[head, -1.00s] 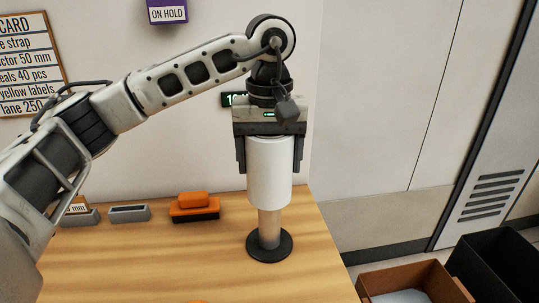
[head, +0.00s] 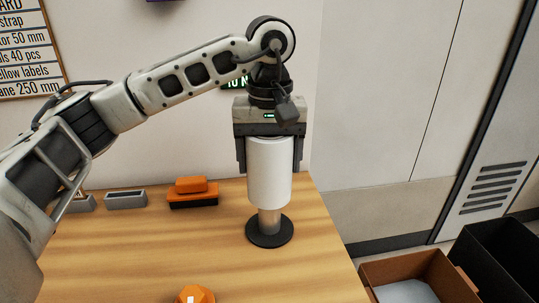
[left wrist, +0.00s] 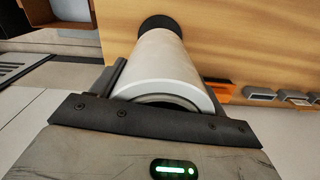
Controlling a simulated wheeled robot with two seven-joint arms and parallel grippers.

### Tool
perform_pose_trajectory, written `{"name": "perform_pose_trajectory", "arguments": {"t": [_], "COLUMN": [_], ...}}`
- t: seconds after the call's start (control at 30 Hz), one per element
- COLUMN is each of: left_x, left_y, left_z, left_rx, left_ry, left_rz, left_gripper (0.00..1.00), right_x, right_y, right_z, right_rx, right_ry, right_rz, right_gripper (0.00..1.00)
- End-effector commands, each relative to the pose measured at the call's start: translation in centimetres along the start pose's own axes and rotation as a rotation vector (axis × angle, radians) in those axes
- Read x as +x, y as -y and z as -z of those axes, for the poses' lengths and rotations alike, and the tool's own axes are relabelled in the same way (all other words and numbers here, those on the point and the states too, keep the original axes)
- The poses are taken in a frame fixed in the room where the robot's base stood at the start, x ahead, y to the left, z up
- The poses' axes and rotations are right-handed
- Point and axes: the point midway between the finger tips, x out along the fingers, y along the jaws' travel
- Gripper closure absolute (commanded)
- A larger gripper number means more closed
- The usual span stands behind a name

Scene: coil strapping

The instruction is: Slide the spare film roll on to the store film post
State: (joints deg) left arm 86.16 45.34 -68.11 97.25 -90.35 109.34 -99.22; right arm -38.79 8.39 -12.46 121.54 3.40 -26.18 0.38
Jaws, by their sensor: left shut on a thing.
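The spare film roll (head: 269,175) is a white upright cylinder in the head view. My left gripper (head: 270,168) is shut on its upper part from above, one finger on each side. The grey store film post (head: 269,221) shows below the roll's lower end, in line with it, rising from a round black base (head: 269,232). The roll hides the rest of the post. A short gap remains between roll and base. In the left wrist view the roll (left wrist: 165,65) points towards the dark base (left wrist: 160,23). My right gripper is not in view.
The wooden table (head: 150,255) holds an orange and black block (head: 192,192), small grey trays (head: 126,199) and an orange item (head: 194,294) at the front edge. A brown box (head: 420,275) and a black bin (head: 495,255) stand at the right.

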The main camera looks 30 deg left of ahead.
Motion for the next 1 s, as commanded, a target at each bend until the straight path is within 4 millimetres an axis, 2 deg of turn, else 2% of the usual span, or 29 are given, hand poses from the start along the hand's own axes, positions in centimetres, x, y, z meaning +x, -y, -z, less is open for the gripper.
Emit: {"name": "perform_pose_trajectory", "arguments": {"t": [0.5, 1.0], "left_x": [2.1, 2.2], "left_y": [0.0, 0.0], "left_z": [0.0, 0.0], "left_rx": [0.000, 0.000], "left_ry": [-0.001, -0.002], "left_rz": [-0.001, -0.001], "left_gripper": [0.81, 0.81], "right_x": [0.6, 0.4], "right_y": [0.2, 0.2], "right_z": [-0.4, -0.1], "right_rx": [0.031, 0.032], "right_ry": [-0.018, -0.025], "right_rz": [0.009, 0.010], "right_gripper": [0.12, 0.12]}}
